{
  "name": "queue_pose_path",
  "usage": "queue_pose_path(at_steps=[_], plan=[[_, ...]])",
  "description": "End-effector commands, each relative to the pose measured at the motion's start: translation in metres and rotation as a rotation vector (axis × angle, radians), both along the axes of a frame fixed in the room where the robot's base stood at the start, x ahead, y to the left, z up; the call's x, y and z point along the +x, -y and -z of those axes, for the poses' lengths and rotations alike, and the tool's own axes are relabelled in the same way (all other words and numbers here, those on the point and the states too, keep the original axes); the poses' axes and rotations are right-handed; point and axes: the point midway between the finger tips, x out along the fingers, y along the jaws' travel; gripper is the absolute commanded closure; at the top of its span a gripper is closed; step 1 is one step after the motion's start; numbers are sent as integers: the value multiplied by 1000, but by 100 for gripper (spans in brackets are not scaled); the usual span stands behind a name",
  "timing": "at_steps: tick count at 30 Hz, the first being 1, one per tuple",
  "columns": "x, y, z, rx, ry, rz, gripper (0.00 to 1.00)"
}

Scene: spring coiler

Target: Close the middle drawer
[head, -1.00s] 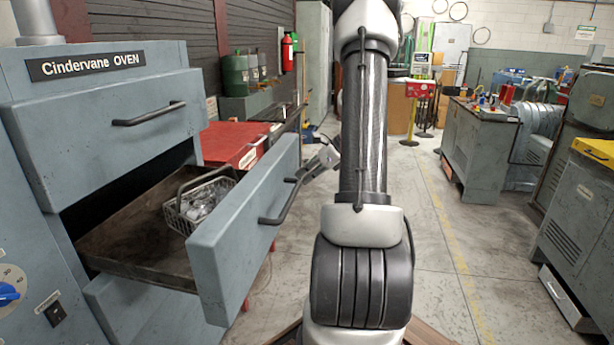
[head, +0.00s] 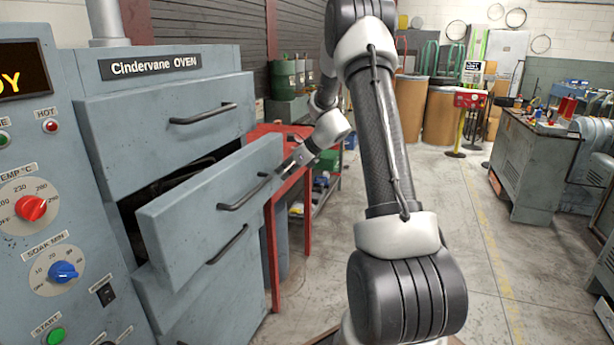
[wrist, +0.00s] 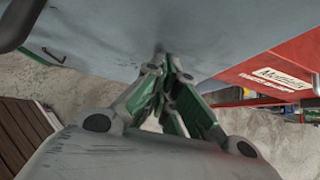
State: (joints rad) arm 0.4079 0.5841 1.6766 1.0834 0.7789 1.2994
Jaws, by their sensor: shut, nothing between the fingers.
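The middle drawer (head: 190,235) of the grey oven is partly open, standing out from the cabinet at its left side with a dark gap above it. Its dark bar handle (head: 243,193) faces me. My gripper (head: 284,168) is at the right end of the drawer front, beside the handle. In the wrist view my gripper (wrist: 166,62) is shut and empty, its fingertips at the grey drawer front (wrist: 215,35); they appear to touch it. The handle's dark end (wrist: 18,20) shows at the upper left there. The drawer's inside is mostly hidden.
The top drawer (head: 170,120) is shut above, and a lower drawer (head: 215,300) with a handle sits below. A red table (head: 275,225) stands close to the right of the oven. The floor (head: 480,270) to the right is clear.

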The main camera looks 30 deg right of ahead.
Motion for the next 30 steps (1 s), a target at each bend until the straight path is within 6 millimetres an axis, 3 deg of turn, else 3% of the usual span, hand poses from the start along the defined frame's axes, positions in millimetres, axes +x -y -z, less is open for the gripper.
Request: queue_pose_path(at_steps=[6, 12, 19, 30], plan=[[41, -33, 1, -1, 1, -4, 100], [67, -53, 0, -1, 0, -2, 100], [81, -63, 0, -1, 0, -1, 100], [86, -67, -1, 1, 3, 1, 100]])
